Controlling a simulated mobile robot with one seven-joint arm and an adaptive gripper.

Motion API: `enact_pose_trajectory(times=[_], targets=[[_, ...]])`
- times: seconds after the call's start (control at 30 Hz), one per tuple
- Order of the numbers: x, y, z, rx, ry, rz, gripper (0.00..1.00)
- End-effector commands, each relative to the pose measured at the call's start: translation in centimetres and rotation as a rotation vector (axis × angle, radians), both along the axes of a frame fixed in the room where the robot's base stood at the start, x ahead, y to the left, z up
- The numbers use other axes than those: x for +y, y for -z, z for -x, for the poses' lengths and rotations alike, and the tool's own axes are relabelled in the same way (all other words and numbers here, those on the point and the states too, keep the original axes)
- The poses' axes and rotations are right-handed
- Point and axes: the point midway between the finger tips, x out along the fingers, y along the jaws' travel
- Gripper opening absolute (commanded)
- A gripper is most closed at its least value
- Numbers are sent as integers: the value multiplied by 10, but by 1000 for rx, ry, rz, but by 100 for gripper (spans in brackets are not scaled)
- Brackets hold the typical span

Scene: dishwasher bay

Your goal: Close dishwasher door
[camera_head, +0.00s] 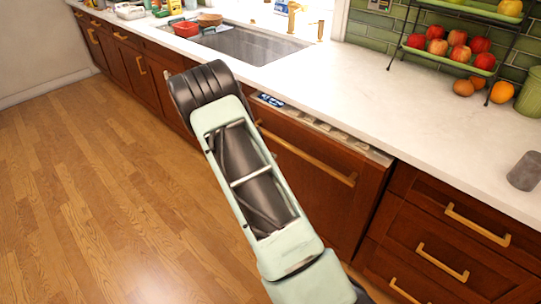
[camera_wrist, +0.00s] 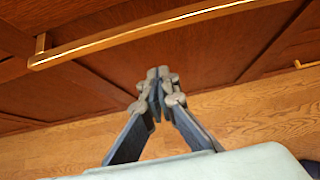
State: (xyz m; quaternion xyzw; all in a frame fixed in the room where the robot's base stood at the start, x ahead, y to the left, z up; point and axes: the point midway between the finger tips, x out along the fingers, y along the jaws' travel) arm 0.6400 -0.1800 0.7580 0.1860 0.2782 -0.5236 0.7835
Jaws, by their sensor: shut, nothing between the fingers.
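The dishwasher door (camera_head: 318,188) is a dark red-brown wood panel with a long gold bar handle (camera_head: 305,157), under the white counter. It is near upright, and a strip with controls (camera_head: 315,122) shows along its top edge, so it seems slightly ajar. My arm covers its left part. In the wrist view my gripper (camera_wrist: 158,76) is shut and empty, with its fingertips in front of a wood panel, below a gold handle bar (camera_wrist: 150,32) that looks like the door's. I cannot tell whether the tips touch the panel. The head view does not show my gripper.
Drawers (camera_head: 455,235) with gold handles stand right of the door, and cabinets (camera_head: 138,75) run to the left. The counter (camera_head: 400,110) above holds a fruit rack (camera_head: 455,50) and a grey cup (camera_head: 525,171). The wood floor (camera_head: 90,190) at left is clear.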

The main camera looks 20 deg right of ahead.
Motion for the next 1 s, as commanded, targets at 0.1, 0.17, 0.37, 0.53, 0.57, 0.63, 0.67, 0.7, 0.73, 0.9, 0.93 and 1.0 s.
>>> enact_pose_trajectory(times=[0.1,0.17,0.37,0.53,0.57,0.63,0.67,0.7,0.73,0.9,0.93,1.0], targets=[[-22,19,-7,2,4,1,0],[-31,28,-11,2,3,1,0],[-60,38,-24,-2,4,-1,0],[-76,36,-31,-1,1,-2,0],[-78,36,-32,0,1,-2,0],[-81,35,-33,0,0,-1,0],[-81,35,-34,0,0,-1,0],[-82,35,-34,0,0,-1,0],[-82,35,-34,0,0,-1,0],[-82,35,-34,0,0,-1,0],[-82,35,-34,0,0,-1,0],[-83,35,-34,0,0,-1,0]])
